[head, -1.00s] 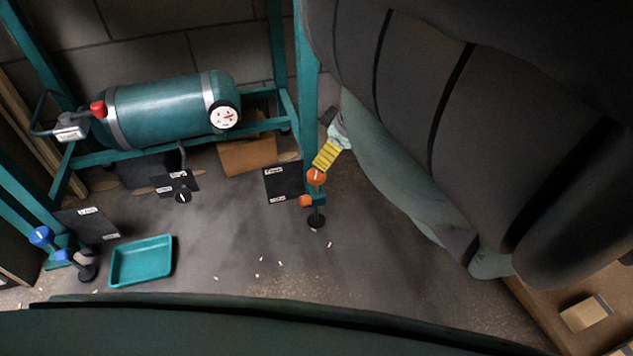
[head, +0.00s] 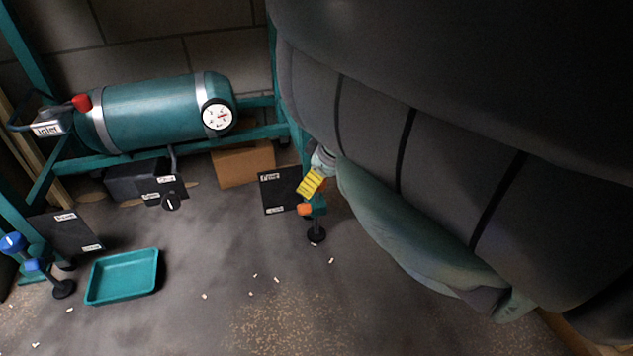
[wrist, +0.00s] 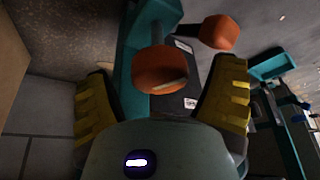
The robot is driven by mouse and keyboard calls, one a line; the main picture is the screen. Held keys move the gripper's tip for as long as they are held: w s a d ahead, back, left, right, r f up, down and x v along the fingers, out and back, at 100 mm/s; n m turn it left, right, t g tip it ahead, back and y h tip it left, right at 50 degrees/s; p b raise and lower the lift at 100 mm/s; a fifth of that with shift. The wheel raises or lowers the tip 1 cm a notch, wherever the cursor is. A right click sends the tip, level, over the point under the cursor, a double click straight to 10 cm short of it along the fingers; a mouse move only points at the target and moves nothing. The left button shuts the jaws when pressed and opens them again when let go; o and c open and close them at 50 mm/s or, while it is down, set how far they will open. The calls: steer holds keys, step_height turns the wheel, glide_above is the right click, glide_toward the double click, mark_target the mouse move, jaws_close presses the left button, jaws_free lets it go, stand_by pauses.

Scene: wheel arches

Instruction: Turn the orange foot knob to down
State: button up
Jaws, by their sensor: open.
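The orange foot knob (wrist: 160,68), with a pale pointer line across its face, sits between my open fingers in the wrist view, apart from both yellow pads. In the head view only a sliver of it shows behind my gripper (head: 310,183). A second orange knob (wrist: 220,31) stands on the same teal foot, outside the fingers; it also shows in the head view (head: 305,209). A black plate (head: 284,191) with two white labels stands beside the foot; I cannot read them clearly.
My dark arm covers the right side of the head view. A teal tank (head: 155,112) with a gauge (head: 217,117) lies on the frame. A teal tray (head: 123,277) and blue knobs (head: 12,243) are at left. Open floor lies between, with small pale scraps.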

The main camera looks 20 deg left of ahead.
steer(key=shift+c, duration=0.2)
steer(key=c, duration=1.2)
steer(key=shift+o, duration=0.2)
steer(key=shift+s+r+m+p, duration=0.15)
steer(key=shift+m+p, duration=0.15)
steer(key=shift+p, duration=0.55)
